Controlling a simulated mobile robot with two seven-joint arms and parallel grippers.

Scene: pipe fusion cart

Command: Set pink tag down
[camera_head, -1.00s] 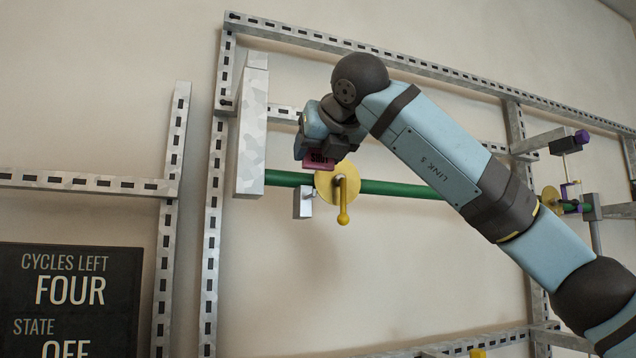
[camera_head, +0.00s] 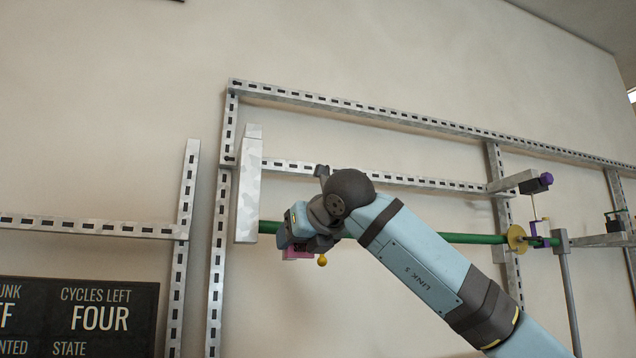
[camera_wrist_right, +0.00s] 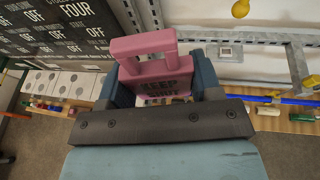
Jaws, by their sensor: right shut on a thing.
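The pink tag (camera_wrist_right: 150,66) is in my right gripper in the right wrist view. It has a handle-like loop at its top and dark lettering that reads "KEEP SHUT". My right gripper (camera_wrist_right: 155,85) is shut on it, with a blue-grey finger on each side. In the head view a small pink part of the tag (camera_head: 297,252) shows below my right gripper (camera_head: 299,240), close to the green pipe (camera_head: 445,237). The yellow valve handle (camera_head: 322,260) is mostly hidden behind my right wrist. My left gripper is not in view.
Slotted metal rails (camera_head: 400,116) frame the wall. A dark status board (camera_head: 85,315) stands at lower left. In the right wrist view, a wooden shelf (camera_wrist_right: 290,124) with small coloured items and a white panel with round holes (camera_wrist_right: 62,84) lie below.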

